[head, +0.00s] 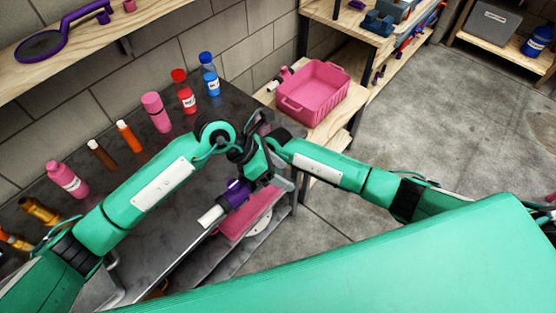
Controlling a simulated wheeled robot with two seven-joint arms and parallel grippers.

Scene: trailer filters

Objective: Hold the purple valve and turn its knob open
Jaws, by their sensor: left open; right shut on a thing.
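The purple valve (237,193) is above the front edge of the dark table, tilted, with a white cylindrical end pointing down and left. My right gripper (246,184) is shut on the valve near its upper end. My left gripper (264,178) is open just right of the valve, close to the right gripper. The wrists crowd together here and hide much of both grippers. I cannot tell whether the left fingers touch the valve, and its knob is not clearly visible.
The dark table (235,103) carries several bottles and tubes along its back, including a red bottle (184,93) and a blue bottle (210,75). A pink bin (318,90) stands on a wooden bench behind. A pink tray (258,212) lies below the valve. Floor at right is clear.

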